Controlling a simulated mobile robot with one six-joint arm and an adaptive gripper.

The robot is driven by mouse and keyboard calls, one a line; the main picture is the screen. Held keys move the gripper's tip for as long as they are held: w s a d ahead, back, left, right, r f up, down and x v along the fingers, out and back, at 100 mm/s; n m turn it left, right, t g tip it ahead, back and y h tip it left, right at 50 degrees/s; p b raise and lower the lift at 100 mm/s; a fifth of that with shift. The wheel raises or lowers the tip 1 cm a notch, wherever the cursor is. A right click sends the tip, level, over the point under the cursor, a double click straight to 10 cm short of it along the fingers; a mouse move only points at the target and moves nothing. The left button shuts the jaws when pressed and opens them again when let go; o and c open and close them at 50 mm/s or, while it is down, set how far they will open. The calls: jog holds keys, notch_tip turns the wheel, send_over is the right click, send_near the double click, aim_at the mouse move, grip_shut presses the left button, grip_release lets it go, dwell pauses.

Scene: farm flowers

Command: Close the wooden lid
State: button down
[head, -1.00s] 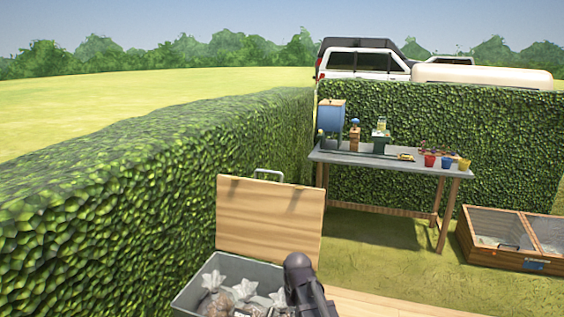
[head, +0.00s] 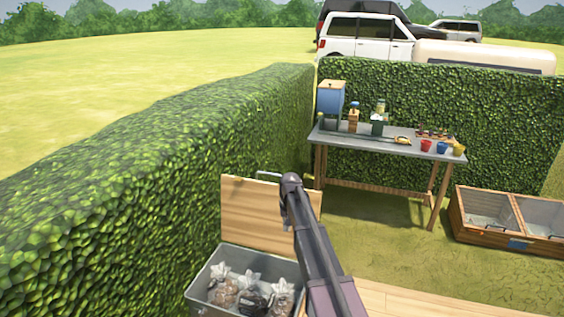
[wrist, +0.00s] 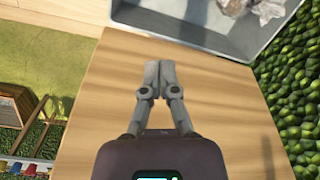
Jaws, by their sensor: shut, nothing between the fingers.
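The wooden lid (head: 245,212) stands open and roughly upright at the back of the grey box (head: 208,272) in the head view. A metal handle (head: 266,175) shows at its top edge, partly hidden by my arm. In the wrist view the lid (wrist: 100,110) fills the middle, with the box's grey wall (wrist: 185,38) at the top. My gripper (wrist: 160,66) is shut and empty, in front of the lid's face, its fingertips toward the box. I cannot tell whether it touches the lid. My arm hides the lid's right part in the head view.
Several clear bags (head: 222,290) lie in the box. A hedge (head: 130,180) runs close along the left. A work table (head: 385,147) with pots stands behind, and a wooden planter frame (head: 480,235) is at the right. Grass between them is clear.

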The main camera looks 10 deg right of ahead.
jog(key=w+d+r+p, duration=0.2)
jog(key=w+r+p, duration=0.7)
jog(key=w+r, duration=0.1)
jog(key=w+d+r+m+p, duration=0.1)
jog(key=w+d+r+p, duration=0.1)
jog(key=w+r+p, duration=0.8)
jog(key=w, duration=0.3)
jog(key=shift+r+y, duration=0.2)
jog(key=shift+y, duration=0.1)
jog(key=shift+w+f, duration=0.1)
jog(key=shift+f, duration=0.05)
notch_tip(320, 180, down, 10)
jog(key=a+b, duration=0.1)
jog(key=b, duration=0.9)
jog(key=s, duration=0.1)
jog(key=s+r+p, duration=0.1)
jog(key=s+a+r, duration=0.1)
jog(key=s, duration=0.1)
jog(key=shift+p, duration=0.3)
jog(key=shift+a, duration=0.1)
